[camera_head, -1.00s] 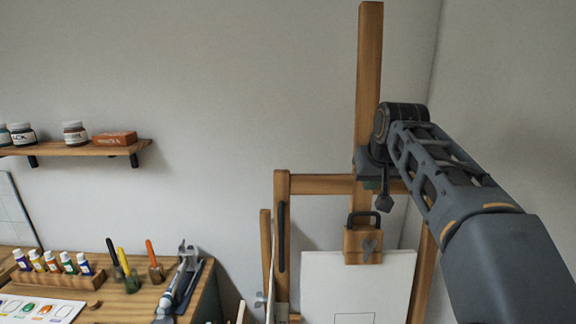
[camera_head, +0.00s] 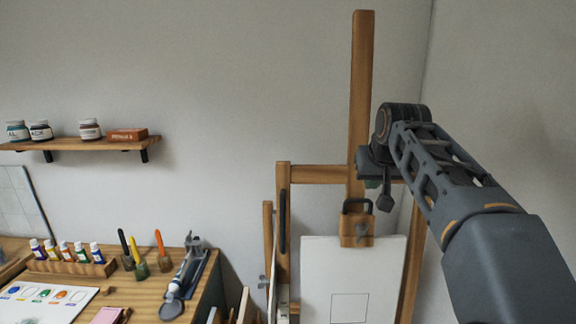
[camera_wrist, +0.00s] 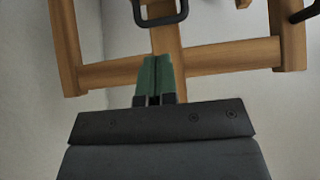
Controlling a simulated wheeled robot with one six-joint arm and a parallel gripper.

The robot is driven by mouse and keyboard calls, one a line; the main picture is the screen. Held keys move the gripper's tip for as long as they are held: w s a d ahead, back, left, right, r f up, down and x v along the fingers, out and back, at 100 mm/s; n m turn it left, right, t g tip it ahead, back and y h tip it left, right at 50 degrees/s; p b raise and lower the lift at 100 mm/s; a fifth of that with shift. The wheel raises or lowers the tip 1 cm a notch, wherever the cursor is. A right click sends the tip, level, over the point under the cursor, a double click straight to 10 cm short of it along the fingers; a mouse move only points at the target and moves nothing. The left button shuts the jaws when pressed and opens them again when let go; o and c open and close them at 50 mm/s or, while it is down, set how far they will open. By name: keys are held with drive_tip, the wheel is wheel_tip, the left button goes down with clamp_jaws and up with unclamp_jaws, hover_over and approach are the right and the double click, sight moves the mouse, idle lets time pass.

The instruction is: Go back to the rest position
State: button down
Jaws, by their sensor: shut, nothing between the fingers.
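My gripper shows in the wrist view (camera_wrist: 154,82) with its green fingertips together and nothing between them. In the head view my arm reaches in from the right, and its gripper end (camera_head: 373,184) is mostly hidden behind the wrist, in front of the easel's upright. The wooden easel (camera_head: 361,90) stands behind my arm; its crossbar also shows in the wrist view (camera_wrist: 225,55). A wooden clamp with a dark loop handle (camera_head: 357,230) sits at the top of a white canvas (camera_head: 385,270) on the easel. The loop also shows in the wrist view (camera_wrist: 160,22), apart from my fingertips.
A wall shelf (camera_head: 75,144) bears jars and a brown box (camera_head: 128,135). The wall between shelf and easel is bare.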

drive_tip(key=shift+g, duration=0.3)
drive_tip(key=f, duration=0.4)
drive_tip(key=shift+w+f, duration=0.2)
drive_tip(key=shift+w, duration=0.2)
drive_tip(key=s+a+f+g+b, duration=0.1)
drive_tip(key=s+f+b, duration=0.3)
drive_tip(key=s+f, duration=1.8)
drive_tip(key=shift+a+f+g, duration=0.3)
drive_tip(key=shift+a+f, duration=0.25)
drive_tip(key=shift+w, duration=0.1)
